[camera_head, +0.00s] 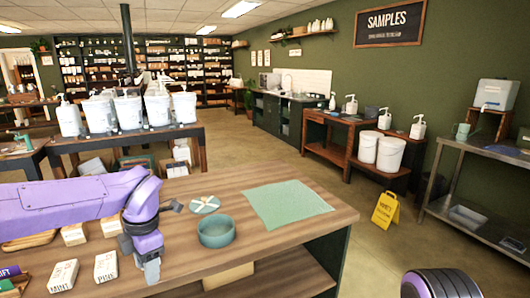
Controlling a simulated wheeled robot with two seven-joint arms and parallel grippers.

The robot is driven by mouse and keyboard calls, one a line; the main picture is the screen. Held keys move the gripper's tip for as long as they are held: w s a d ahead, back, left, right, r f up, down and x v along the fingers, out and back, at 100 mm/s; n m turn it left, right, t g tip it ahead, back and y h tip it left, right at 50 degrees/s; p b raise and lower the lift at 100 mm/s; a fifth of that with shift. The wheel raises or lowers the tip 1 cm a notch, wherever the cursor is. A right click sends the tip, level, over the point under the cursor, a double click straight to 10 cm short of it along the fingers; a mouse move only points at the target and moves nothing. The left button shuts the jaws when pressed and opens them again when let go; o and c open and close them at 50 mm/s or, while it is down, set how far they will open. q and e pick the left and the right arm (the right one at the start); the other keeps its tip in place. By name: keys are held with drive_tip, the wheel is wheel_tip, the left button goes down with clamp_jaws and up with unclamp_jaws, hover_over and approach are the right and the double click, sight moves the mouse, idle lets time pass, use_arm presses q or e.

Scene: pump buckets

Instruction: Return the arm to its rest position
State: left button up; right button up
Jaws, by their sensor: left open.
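My left arm reaches in from the left over the wooden table (335,212), and its purple wrist bends downward. My left gripper (151,271) hangs at the table's front edge, to the right of the small box marked PINE (106,267). Its jaws are open and small in view, with nothing seen between them. A teal bowl (216,232) stands to the right of the gripper, apart from it. My right gripper is out of view.
A round patterned disc (204,204) and a green cloth (287,203) lie on the table. A box marked MINT (63,276) is at front left. White pump buckets (127,110) stand on a table behind. A yellow floor sign (385,211) stands at right.

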use_arm(q)
drive_tip(key=s+a+f+m+t+y, duration=0.1)
drive_tip(key=s+a+f+m+y, duration=0.2)
drive_tip(key=f, duration=0.5)
drive_tip(key=s+a+f+m+t+y, duration=0.1)
drive_tip(key=s+a+f+m+y, duration=0.2)
drive_tip(key=f, duration=0.5)
drive_tip(key=s+a+f+m+t+y, duration=0.1)
drive_tip(key=s+a+f+m+y, duration=0.2)
drive_tip(key=f, duration=0.6)
drive_tip(key=s+d+f+m+h, duration=0.2)
drive_tip(key=s+f+m, duration=0.3)
drive_tip(key=s, duration=0.5)
drive_tip(key=s+d+f+m+h, duration=0.3)
drive_tip(key=s+f+m+h, duration=0.2)
drive_tip(key=s, duration=0.6)
drive_tip(key=shift+d+f+m, duration=0.15)
drive_tip(key=shift+f+m, duration=0.3)
drive_tip(key=shift+m, duration=0.45)
